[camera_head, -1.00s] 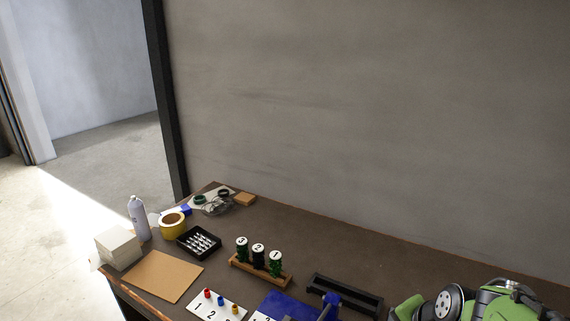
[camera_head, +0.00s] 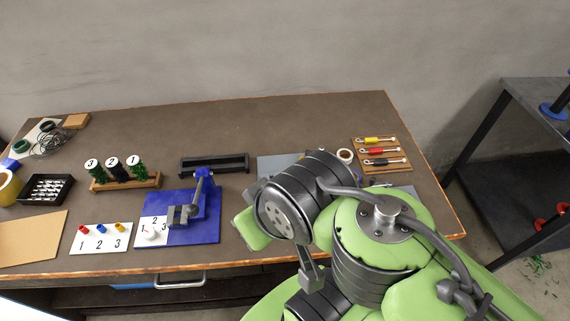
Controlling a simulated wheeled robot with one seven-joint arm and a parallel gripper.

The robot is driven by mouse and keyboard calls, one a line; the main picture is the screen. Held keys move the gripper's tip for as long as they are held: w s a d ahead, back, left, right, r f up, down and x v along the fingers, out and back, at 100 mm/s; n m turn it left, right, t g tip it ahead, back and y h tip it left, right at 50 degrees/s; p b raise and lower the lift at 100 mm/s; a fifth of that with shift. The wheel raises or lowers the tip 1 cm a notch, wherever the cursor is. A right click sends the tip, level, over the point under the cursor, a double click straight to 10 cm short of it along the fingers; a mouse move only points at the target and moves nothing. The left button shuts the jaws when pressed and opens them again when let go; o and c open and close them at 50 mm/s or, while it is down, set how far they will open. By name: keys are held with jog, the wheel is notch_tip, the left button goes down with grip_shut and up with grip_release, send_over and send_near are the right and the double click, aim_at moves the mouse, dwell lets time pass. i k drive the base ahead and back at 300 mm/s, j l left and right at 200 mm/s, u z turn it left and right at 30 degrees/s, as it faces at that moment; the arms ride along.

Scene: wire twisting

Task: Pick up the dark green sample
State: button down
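A wooden rack (camera_head: 126,184) on the workbench holds three upright samples with round white numbered tops, reading 3, 2, 1 from left to right. Sample 3 (camera_head: 96,172) is green and dark. Sample 2 (camera_head: 119,173) in the middle looks darkest, almost black. Sample 1 (camera_head: 139,172) looks a brighter green. At this size I cannot tell for certain which is the dark green one. My green and black arm is folded at the front right, well away from the rack. My gripper's fingers cannot be made out.
A blue base (camera_head: 207,229) with a vise and a black tray (camera_head: 215,164) lie right of the rack. A numbered white plate (camera_head: 101,238) with coloured pegs is in front. The bench's back middle is clear.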

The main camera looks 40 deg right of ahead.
aim_at(94, 167)
jog(key=z, duration=1.15)
jog(key=u, duration=1.7)
jog(key=i+j, duration=0.25)
jog(key=i+j+z, duration=0.1)
jog(key=i+j, duration=0.15)
jog(key=j, duration=0.2)
jog(key=i+j, duration=0.2)
jog(key=j, duration=0.2)
jog(key=i+j+z, duration=0.15)
jog(key=j, duration=0.25)
jog(key=i+j, duration=0.3)
jog(key=j+z, duration=0.05)
jog(key=j, duration=0.05)
